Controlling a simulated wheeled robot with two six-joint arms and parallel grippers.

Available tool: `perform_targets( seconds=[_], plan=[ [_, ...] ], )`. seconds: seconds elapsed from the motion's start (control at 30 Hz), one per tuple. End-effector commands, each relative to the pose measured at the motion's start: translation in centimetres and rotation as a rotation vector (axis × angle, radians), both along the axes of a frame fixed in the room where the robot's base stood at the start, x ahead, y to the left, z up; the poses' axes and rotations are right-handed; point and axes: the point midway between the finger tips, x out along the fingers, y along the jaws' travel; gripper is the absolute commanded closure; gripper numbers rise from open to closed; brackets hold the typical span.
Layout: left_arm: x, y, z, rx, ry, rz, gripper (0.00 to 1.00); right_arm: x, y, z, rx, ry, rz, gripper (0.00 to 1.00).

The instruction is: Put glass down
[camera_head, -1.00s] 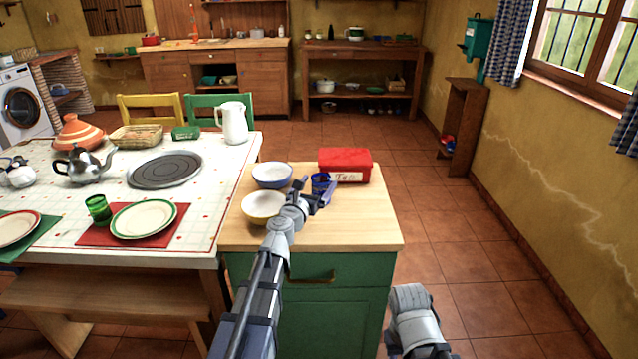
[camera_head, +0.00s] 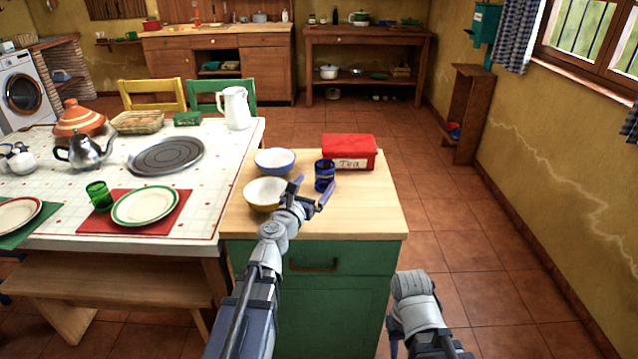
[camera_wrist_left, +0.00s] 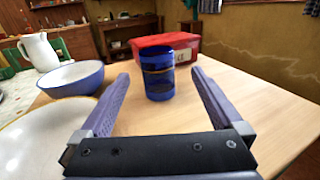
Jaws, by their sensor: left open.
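A blue glass (camera_head: 324,175) stands upright on the wooden top of the green cabinet (camera_head: 370,215), in front of the red tea box. In the left wrist view the glass (camera_wrist_left: 158,74) is just beyond the fingertips, between their lines and clear of both. My left gripper (camera_head: 312,190) is open and empty, on the near side of the glass. It also shows in the left wrist view (camera_wrist_left: 158,82) with its two fingers spread wide. My right arm shows at the bottom of the head view, but its fingers cannot be made out.
A red tea box (camera_head: 348,146) stands right behind the glass. A blue-rimmed bowl (camera_head: 275,161) and a yellow bowl (camera_head: 265,194) stand to the left. The cabinet top's front right is bare. A table (camera_head: 225,170) with dishes adjoins on the left.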

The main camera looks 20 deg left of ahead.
Motion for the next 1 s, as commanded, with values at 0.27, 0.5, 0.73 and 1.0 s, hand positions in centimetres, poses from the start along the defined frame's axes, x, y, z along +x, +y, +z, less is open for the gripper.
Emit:
perform_targets(
  seconds=[0.27,0.5,0.73,1.0],
  plan=[
    [1.5,-0.1,0.0,0.000,0.000,0.001,0.00,0.0,0.0,0.0,0.000,0.000,0.000,0.61],
    [5.5,-0.5,0.0,0.000,0.000,0.000,0.00,0.0,0.0,0.1,0.000,0.000,0.000,0.61],
    [6.8,-0.7,0.0,0.000,0.000,0.002,0.00,0.0,0.0,0.1,0.000,0.000,0.000,0.61],
    [8.8,-0.6,0.3,0.000,0.000,0.001,0.00,0.0,0.0,0.3,0.000,0.000,0.000,0.61]
  ],
)
